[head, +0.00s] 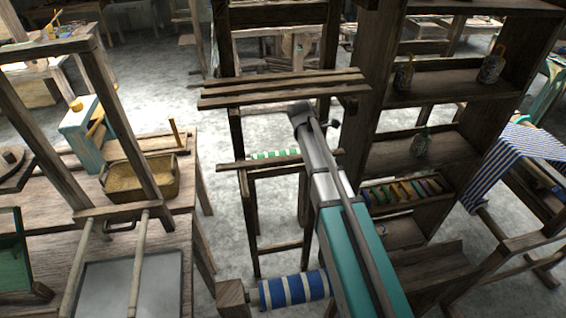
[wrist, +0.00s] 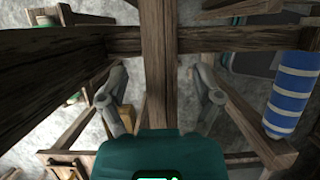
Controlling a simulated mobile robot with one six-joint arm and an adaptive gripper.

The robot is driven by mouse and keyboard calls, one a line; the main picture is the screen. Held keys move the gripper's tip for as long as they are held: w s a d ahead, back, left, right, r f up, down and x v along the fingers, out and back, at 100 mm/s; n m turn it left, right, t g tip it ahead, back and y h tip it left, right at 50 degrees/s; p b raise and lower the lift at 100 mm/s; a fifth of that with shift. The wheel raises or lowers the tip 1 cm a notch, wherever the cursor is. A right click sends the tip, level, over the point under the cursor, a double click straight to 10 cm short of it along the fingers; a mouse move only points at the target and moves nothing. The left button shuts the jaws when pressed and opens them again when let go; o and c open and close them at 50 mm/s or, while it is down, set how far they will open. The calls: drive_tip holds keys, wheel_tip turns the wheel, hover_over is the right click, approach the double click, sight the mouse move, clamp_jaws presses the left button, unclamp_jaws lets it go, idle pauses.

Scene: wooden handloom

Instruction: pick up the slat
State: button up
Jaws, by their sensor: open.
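In the wrist view my gripper (wrist: 160,88) is open, with one finger on each side of a long brown wooden bar, which looks like the slat (wrist: 157,70). The bar runs from the top edge down to the teal gripper body, with a visible gap on both sides. Neither finger clearly touches it. In the head view several wooden slats (head: 275,88) lie side by side across the top of a frame, just beyond the end of my arm. My fingers are hidden there, so I cannot tell which piece lies between them.
A horizontal beam (wrist: 235,40) crosses near the fingertips in the wrist view. A blue-and-white striped roll (wrist: 290,97) is at the right. In the head view a wooden shelf (head: 440,85) stands right of my arm, and a basket (head: 140,178) sits at the left.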

idle(0.5)
clamp_jaws()
drive_tip(key=shift+r, duration=0.2)
idle(0.3)
wheel_tip(320, 180, up, 4)
drive_tip(key=p, duration=0.4)
drive_tip(key=shift+f, duration=0.25)
drive_tip(key=s+d, duration=0.1)
drive_tip(key=s, duration=0.8)
drive_tip(key=s+d, duration=0.2)
drive_tip(key=s, duration=0.6)
drive_tip(key=shift+s+d+f, duration=0.15)
drive_tip(key=shift+s+d, duration=0.1)
drive_tip(key=shift+s, duration=0.1)
drive_tip(key=shift+f, duration=0.1)
